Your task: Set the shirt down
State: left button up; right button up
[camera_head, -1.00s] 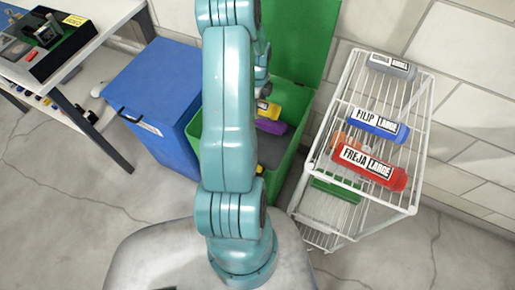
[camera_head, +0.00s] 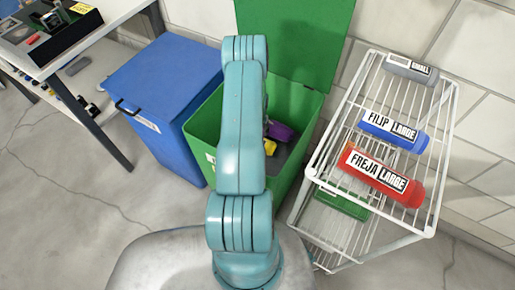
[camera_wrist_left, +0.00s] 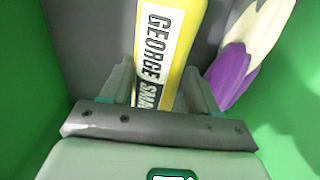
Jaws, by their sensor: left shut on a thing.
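A yellow rolled shirt (camera_wrist_left: 188,45) with a white and black label reading "GEORGE SMA…" lies between the two fingers of my left gripper (camera_wrist_left: 160,88) in the left wrist view. The gripper is shut on it, inside the green bin (camera_wrist_left: 293,130). A bit of the yellow shirt (camera_head: 270,147) shows beside my arm in the head view; the gripper itself is hidden behind the arm there. I cannot tell whether the shirt touches the bin floor. My right gripper is in neither view.
A purple and cream roll (camera_wrist_left: 235,70) lies in the bin, right of the yellow shirt. A closed blue bin (camera_head: 160,100) stands left of the green bin (camera_head: 205,125). A white wire rack (camera_head: 440,185) at right holds grey, blue, red and green rolls. A table (camera_head: 75,55) is upper left.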

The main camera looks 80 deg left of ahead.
pick_arm(q)
notch_tip(320, 180, down, 5)
jog(key=shift+f+b, duration=0.15)
jog(key=shift+b, duration=0.45)
jog(key=shift+f, duration=0.25)
jog(key=shift+f, duration=0.2)
jog(key=o, duration=1.1)
jog(key=shift+r, duration=0.1)
jog(key=shift+o, duration=0.2)
